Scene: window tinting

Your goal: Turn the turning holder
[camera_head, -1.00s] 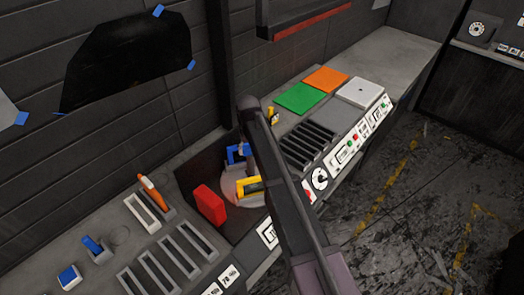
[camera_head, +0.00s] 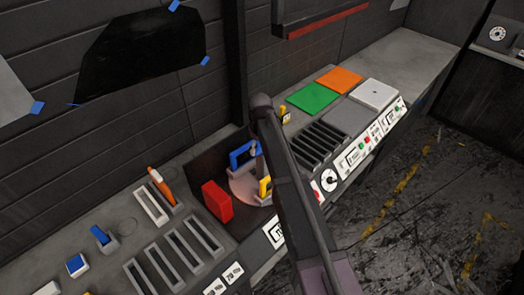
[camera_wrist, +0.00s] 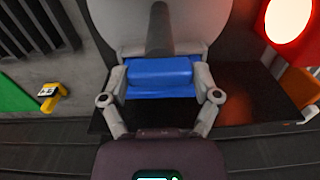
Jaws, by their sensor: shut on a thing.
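The turning holder is a pale round disc (camera_head: 240,190) set in a dark recess of the bench. A blue block (camera_head: 238,160) stands at its back and a yellow block (camera_head: 265,188) at its right front, partly hidden by my arm. In the wrist view the blue block (camera_wrist: 160,78) lies between both fingers of my gripper (camera_wrist: 160,88), which is shut on it at its two ends. The pale disc (camera_wrist: 205,22) shows beyond it. In the head view my arm hides most of the gripper.
A red block (camera_head: 217,202) stands just left of the disc, close to it. Slotted racks (camera_head: 172,253) lie at front left and another slotted rack (camera_head: 312,147) at right. Green (camera_head: 314,99) and orange (camera_head: 339,80) sheets lie farther back.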

